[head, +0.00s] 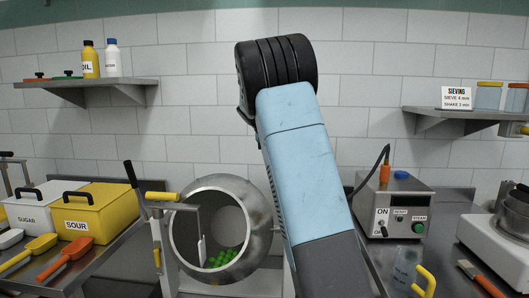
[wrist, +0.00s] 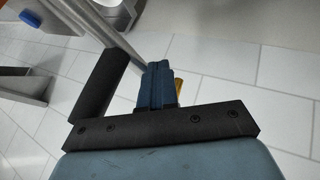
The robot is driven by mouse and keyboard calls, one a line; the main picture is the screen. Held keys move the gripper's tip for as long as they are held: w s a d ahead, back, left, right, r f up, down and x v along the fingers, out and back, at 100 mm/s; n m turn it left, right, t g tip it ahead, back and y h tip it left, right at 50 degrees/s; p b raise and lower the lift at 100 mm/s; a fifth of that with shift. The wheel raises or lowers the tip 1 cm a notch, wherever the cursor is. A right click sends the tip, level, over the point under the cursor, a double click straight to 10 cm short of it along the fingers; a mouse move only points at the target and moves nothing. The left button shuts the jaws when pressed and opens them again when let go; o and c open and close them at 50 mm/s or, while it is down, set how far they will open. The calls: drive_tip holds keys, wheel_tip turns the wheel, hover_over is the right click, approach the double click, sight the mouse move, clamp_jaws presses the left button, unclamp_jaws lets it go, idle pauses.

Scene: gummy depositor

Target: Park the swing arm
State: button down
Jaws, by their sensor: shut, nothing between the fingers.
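What looks like the swing arm (head: 180,207) is a metal bar with a yellow grip at its left end, standing in front of the open round steel drum (head: 258,225). A pale piece hangs from it across the left part of the drum mouth. Green gummies (head: 222,257) lie in the drum. My gripper (wrist: 157,70) shows in the wrist view with its dark blue fingers together and empty. A small yellow piece shows just behind them; I cannot tell what it is. In the head view my blue arm hides the gripper and the space right of the drum.
Yellow sour bin (head: 100,208) and scoops (head: 65,262) are on the left bench. A steam control box (head: 396,205), a clear beaker (head: 405,265) and a white scale (head: 490,250) are on the right. Wall shelves (head: 88,82) are at both sides. A metal pole (wrist: 95,22) crosses the wrist view.

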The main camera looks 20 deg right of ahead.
drive_tip(key=shift+s+d+m+g, duration=0.25)
drive_tip(key=shift+d+m+g, duration=0.45)
drive_tip(key=shift+d+m, duration=0.4)
drive_tip(key=shift+d, duration=0.15)
drive_tip(key=v, duration=1.4)
drive_tip(key=s+a+f+n+t+y, duration=0.1)
drive_tip(key=s+a+f+n+y, duration=0.15)
drive_tip(key=s, duration=0.95)
drive_tip(key=s+a+f+n+t+y, duration=0.1)
drive_tip(key=s+a+n+y, duration=0.15)
drive_tip(key=s, duration=0.85)
drive_tip(key=s+a+f+n+y, duration=0.1)
drive_tip(key=s+a+f, duration=0.2)
drive_tip(key=s, duration=0.4)
drive_tip(key=s+a+f+t, duration=0.1)
drive_tip(key=s+a+f, duration=0.2)
drive_tip(key=s, duration=0.4)
drive_tip(key=s+a+f+n+t+y, duration=0.1)
drive_tip(key=s+a+f, duration=0.3)
drive_tip(key=s, duration=0.3)
drive_tip(key=shift+a+n+y, duration=0.15)
drive_tip(key=shift+n+y, duration=0.15)
